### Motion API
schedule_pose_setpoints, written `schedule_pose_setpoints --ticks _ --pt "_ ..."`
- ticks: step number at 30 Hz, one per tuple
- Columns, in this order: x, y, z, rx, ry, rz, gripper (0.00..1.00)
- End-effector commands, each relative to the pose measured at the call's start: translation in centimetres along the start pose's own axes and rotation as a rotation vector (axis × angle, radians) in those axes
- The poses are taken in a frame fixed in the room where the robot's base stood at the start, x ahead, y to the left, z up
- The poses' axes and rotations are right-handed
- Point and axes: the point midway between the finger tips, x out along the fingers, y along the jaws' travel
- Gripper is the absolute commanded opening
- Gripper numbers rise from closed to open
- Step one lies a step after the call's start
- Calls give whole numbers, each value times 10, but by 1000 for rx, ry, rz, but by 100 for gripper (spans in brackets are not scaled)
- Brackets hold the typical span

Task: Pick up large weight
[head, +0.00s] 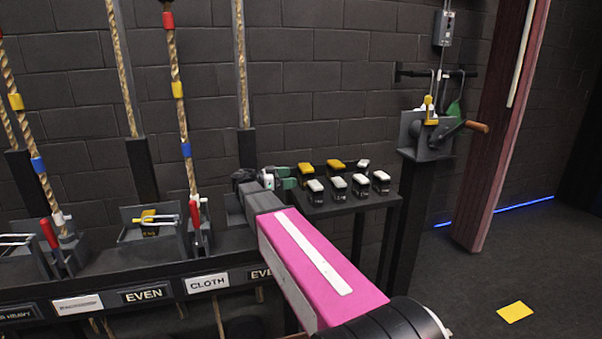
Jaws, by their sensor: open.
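Several small black weights with coloured tops stand in two rows on a small dark table (345,204). In the back row are two yellow-topped weights (335,166) and a smaller white-topped one (362,166). The front row holds several white-topped weights (338,187). Which of them is the large weight I cannot tell for sure. My gripper (290,177), with green fingers, is open at the left end of the table, close to the leftmost weights (306,169). No weight is visibly held. My pink arm hides part of the table's front left.
A crank winch (430,135) stands on a post right of the table. A yellow square (515,312) lies on open floor.

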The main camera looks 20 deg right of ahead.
Motion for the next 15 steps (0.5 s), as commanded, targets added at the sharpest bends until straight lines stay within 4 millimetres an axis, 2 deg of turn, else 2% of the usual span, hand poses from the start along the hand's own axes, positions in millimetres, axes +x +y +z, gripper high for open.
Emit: schedule_pose_setpoints --ticks 15 --pt "38 0 0 0 0 2 100"
